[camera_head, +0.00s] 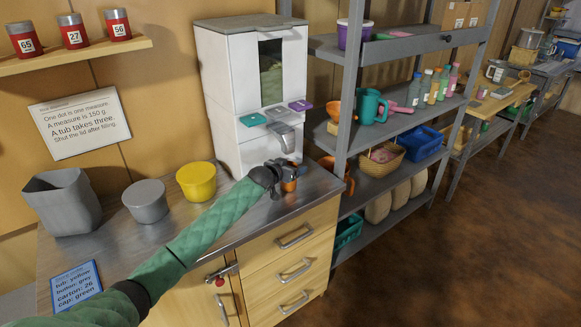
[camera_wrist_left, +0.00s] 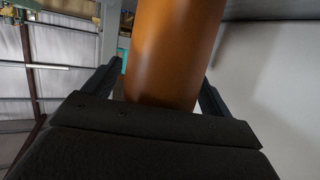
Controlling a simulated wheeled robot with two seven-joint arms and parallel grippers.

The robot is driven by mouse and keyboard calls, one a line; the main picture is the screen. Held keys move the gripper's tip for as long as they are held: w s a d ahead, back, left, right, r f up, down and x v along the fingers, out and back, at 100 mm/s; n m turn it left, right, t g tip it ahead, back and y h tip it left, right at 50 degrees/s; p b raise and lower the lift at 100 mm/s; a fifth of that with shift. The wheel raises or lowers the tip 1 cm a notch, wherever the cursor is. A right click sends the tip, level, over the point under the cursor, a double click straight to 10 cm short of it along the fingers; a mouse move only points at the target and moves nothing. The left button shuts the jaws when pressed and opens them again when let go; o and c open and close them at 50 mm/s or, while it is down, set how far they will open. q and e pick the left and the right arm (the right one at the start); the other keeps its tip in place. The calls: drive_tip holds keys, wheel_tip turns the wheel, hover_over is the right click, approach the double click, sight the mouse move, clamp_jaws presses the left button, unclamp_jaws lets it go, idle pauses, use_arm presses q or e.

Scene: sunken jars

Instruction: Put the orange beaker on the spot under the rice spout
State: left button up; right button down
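The orange beaker (camera_head: 289,186) is at the counter in front of the white rice dispenser (camera_head: 222,85), below its clear spout (camera_head: 285,138). My left gripper (camera_head: 285,172) is around it and hides much of it in the head view. In the left wrist view the beaker (camera_wrist_left: 170,55) stands between the two fingers, with a narrow gap at the left finger, so the gripper looks open. The spot under the spout is hidden by my gripper. My right gripper is not in view.
On the counter (camera_head: 232,225) are a grey bin (camera_head: 62,203), a grey tub (camera_head: 146,201), a yellow tub (camera_head: 197,181) and a blue card (camera_head: 76,286). A grey shelf rack (camera_head: 345,95) with jugs, bottles and baskets stands close to the gripper's right.

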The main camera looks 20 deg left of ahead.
use_arm(q)
drive_tip(key=shift+r, duration=0.1)
drive_tip(key=shift+s+a, duration=0.1)
drive_tip(key=shift+s, duration=0.2)
drive_tip(key=b+v, duration=0.3)
drive_tip(key=v, duration=0.8)
drive_tip(key=shift+r, duration=0.25)
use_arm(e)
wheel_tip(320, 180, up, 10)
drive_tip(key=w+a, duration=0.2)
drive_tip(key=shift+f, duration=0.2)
use_arm(q)
drive_tip(key=shift+s+a, duration=0.1)
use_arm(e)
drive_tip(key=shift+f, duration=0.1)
